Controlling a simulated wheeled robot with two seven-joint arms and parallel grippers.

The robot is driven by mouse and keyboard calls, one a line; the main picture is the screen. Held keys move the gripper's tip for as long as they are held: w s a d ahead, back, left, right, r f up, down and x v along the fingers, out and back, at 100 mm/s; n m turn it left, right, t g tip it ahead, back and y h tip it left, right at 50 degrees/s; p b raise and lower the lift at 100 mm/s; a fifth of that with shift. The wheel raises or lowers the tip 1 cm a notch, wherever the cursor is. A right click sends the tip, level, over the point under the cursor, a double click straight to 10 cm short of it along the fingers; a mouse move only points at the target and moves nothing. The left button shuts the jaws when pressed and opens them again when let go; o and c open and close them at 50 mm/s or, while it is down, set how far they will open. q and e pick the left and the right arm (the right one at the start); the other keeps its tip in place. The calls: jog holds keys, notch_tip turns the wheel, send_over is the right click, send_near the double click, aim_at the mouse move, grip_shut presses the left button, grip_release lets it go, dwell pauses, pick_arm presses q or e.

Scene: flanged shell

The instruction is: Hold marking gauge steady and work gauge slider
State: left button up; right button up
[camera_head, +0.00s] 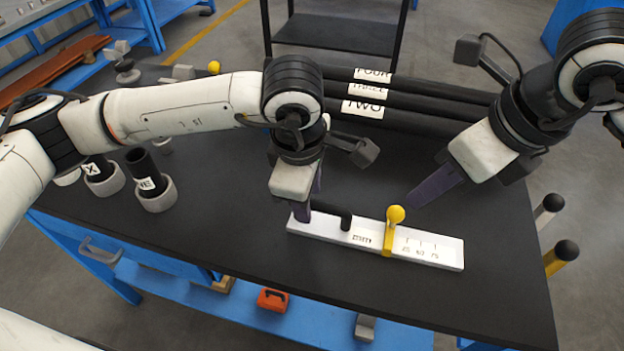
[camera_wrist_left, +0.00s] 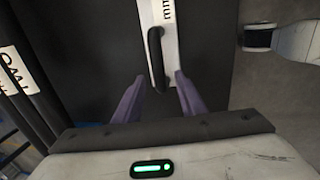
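The marking gauge (camera_head: 430,252) is a long white bar lying flat near the table's front edge, with printed marks and a black handle (camera_head: 346,217) at its left part. Its slider (camera_head: 391,232) is a yellow band with a round yellow knob, just left of the numbered marks. My left gripper (camera_head: 308,205) is above the bar's left end. In the left wrist view its purple fingers (camera_wrist_left: 158,90) are spread, with the black handle (camera_wrist_left: 155,50) just ahead between them, not gripped. My right gripper (camera_head: 412,204) points down-left beside the knob; its finger gap is hidden.
Black bars (camera_head: 420,103) labelled TWO, THREE and FOUR lie at the table's back. Black cylinders in grey collars (camera_head: 156,192) stand at the left. Posts with black knobs (camera_head: 562,256) are beyond the right edge. The black table top (camera_head: 230,235) left of the gauge is clear.

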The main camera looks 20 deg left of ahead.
aim_at(335, 224)
pick_arm(q)
jog(key=shift+w+f, duration=0.15)
jog(key=shift+f, duration=0.55)
jog(key=shift+w+f, duration=0.15)
jog(key=shift+f, duration=0.5)
jog(key=shift+c, duration=0.3)
grip_shut()
pick_arm(e)
jog(key=o, duration=0.3)
jog(key=w+a+f+m+g, duration=0.1)
jog(key=f+m, duration=0.1)
jog(key=f, duration=0.2)
jog(key=a+f+m+g, duration=0.1)
jog(key=f+m, duration=0.2)
jog(key=w+a+f+m+h, duration=0.1)
jog(key=f+m, duration=0.2)
jog(key=f, duration=0.1)
jog(key=shift+w+a+f+g, duration=0.2)
jog(key=shift+w+f+g, duration=0.1)
jog(key=shift+w+g, duration=0.1)
